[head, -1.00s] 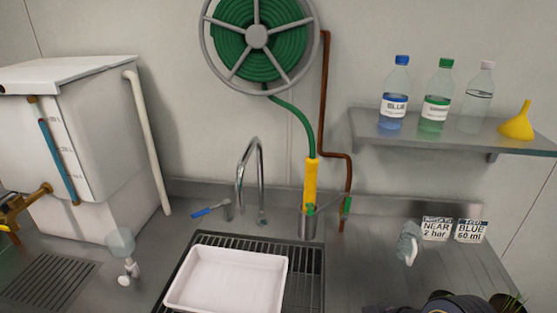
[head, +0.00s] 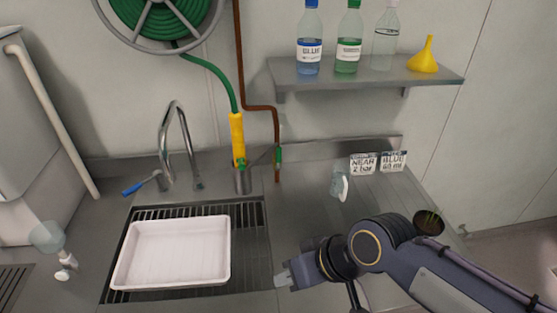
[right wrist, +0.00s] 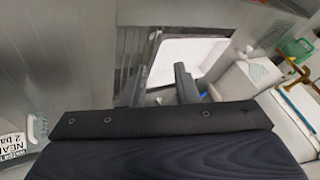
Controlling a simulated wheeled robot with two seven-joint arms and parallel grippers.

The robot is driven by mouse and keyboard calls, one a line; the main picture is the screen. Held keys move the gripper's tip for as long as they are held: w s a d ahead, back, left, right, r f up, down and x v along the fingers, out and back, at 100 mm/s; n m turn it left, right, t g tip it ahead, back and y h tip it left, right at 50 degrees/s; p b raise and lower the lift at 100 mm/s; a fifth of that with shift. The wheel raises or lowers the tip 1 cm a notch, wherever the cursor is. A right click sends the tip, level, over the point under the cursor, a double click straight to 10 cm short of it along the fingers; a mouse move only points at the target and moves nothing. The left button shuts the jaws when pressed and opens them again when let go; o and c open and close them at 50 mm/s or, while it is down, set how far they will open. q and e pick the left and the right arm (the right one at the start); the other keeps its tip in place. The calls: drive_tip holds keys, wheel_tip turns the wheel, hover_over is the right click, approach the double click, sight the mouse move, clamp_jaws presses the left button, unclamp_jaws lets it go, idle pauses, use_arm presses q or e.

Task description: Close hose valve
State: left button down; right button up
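A green hose (head: 212,68) runs from a wall reel (head: 160,15) down to a yellow wand (head: 238,138), which stands in a metal holder (head: 242,180) behind the sink. To its right a brown pipe (head: 262,107) comes down the wall. A small green valve part (head: 278,156) sits near its lower end; it is too small to tell its exact setting. My right gripper (head: 283,281) is low over the counter, right of the sink and well apart from the valve. In the right wrist view its two fingers (right wrist: 160,85) are spread and empty. My left gripper is not in view.
A white tray (head: 172,284) lies on the sink grate, beside a faucet (head: 165,150) with a blue lever (head: 132,190). A clear jug (head: 340,184) and two label cards (head: 364,164) stand at the back right. A shelf (head: 350,84) holds bottles and a yellow funnel (head: 424,58).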

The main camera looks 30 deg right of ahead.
drive_tip(key=w+d+f+b, duration=0.1)
drive_tip(key=w+b, duration=0.1)
drive_tip(key=w+d+f+n+t+h+b, duration=0.1)
drive_tip(key=w+d+b, duration=0.1)
drive_tip(key=w+d+f+n+t+h+b, duration=0.1)
drive_tip(key=w+d+b, duration=0.1)
drive_tip(key=shift+w+f+b, duration=0.15)
drive_tip(key=shift+f+b, duration=0.1)
drive_tip(key=shift+b, duration=0.15)
clamp_jaws()
drive_tip(key=w+d+f+n+t+h+b, duration=0.2)
drive_tip(key=w+d+n+t+b, duration=0.3)
drive_tip(key=w+b, duration=0.6)
drive_tip(key=w+d+f+n+t+h+b, duration=0.1)
drive_tip(key=w+d+f+n+t+b, duration=0.1)
drive_tip(key=w+d+n+t+b, duration=0.3)
drive_tip(key=w+d+n+b, duration=0.4)
drive_tip(key=w+n+b, duration=0.2)
drive_tip(key=b, duration=0.2)
drive_tip(key=shift+d+f+h, duration=0.15)
drive_tip(key=shift+d+h, duration=0.05)
drive_tip(key=shift+h, duration=0.2)
